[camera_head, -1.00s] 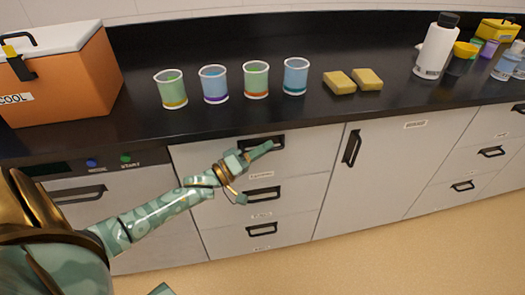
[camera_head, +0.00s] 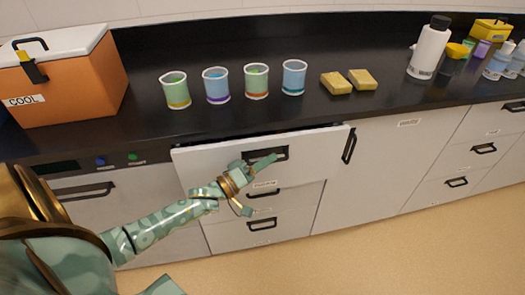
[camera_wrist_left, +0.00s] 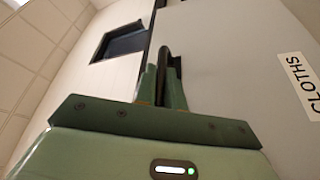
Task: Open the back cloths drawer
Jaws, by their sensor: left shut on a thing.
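The top drawer (camera_head: 210,165) of the stack under the counter is pulled out part way, with a dark gap above its front. In the left wrist view a label (camera_wrist_left: 303,84) on its front reads CLOTHS. My left gripper (camera_head: 266,161) is shut on the black drawer handle (camera_head: 281,153). In the left wrist view the fingers of my left gripper (camera_wrist_left: 162,88) pinch the handle (camera_wrist_left: 164,58) from both sides. The inside of the drawer is hidden from both views. My right gripper is not in view.
Two lower drawers (camera_head: 262,224) stay closed beneath. A closed cupboard door (camera_head: 375,165) is to the right and an appliance with a handle (camera_head: 85,192) to the left. Cups (camera_head: 217,86), yellow sponges (camera_head: 336,83), a white bottle (camera_head: 428,50) and an orange cooler (camera_head: 70,85) stand on the counter.

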